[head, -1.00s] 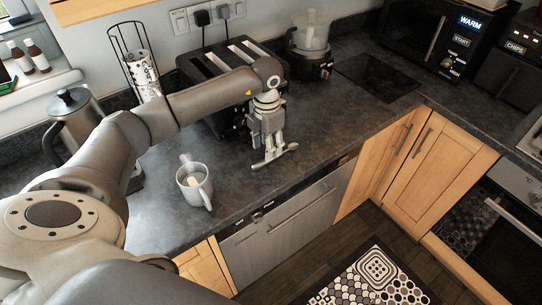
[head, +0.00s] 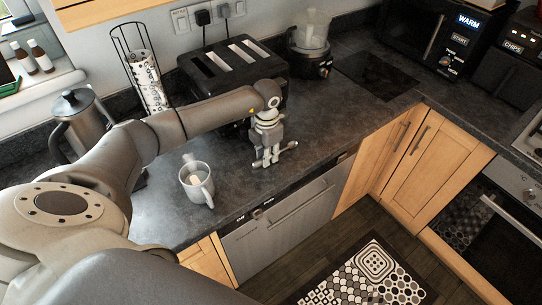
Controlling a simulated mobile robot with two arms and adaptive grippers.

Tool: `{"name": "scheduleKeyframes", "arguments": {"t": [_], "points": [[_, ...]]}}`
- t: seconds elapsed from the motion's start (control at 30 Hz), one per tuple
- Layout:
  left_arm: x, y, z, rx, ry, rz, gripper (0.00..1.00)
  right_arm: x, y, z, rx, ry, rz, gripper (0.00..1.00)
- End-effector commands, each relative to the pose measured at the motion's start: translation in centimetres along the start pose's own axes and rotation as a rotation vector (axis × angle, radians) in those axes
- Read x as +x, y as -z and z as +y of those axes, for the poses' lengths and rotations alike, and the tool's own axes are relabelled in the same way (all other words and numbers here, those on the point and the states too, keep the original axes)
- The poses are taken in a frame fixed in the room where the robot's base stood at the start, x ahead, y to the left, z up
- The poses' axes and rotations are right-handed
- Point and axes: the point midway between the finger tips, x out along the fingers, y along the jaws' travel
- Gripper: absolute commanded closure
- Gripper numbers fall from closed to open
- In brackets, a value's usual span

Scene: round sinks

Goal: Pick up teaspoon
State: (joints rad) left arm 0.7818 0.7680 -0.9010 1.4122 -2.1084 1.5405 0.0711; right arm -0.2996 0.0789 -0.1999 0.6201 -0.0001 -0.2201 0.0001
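My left gripper (head: 269,158) points down at the counter in front of the toaster. A small light metallic piece (head: 290,146), which looks like part of the teaspoon, shows right at its fingertips and sticks out to the right. The fingers hide much of it. I cannot tell whether they are closed on it or only beside it, or whether it rests on the counter. My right gripper is out of view.
A grey mug (head: 197,184) with something pale inside stands left of the gripper. The black toaster (head: 232,68) is behind, a blender (head: 312,45) to its right. A metal kettle-like pot (head: 82,118) stands left. Counter (head: 320,120) to the right is clear.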

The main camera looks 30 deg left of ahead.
Motion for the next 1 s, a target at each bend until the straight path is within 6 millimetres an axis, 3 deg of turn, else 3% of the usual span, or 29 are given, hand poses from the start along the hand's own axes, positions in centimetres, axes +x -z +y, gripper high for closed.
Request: {"name": "scheduleKeyframes", "arguments": {"t": [0.47,0.67,0.83,1.0], "points": [[-0.6,-0.1,0.1,-0.001,-0.001,-0.002,1.00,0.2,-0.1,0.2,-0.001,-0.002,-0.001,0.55],[-3.0,-0.1,0.1,0.001,-0.003,-0.006,1.00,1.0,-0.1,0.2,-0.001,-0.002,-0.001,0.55],[-5.1,1.4,-1.2,0.003,-0.003,-0.003,1.00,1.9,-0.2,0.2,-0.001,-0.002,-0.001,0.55],[-8.4,3.3,-3.2,0.004,-0.003,-0.006,1.00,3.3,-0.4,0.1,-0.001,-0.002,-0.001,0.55]]}}
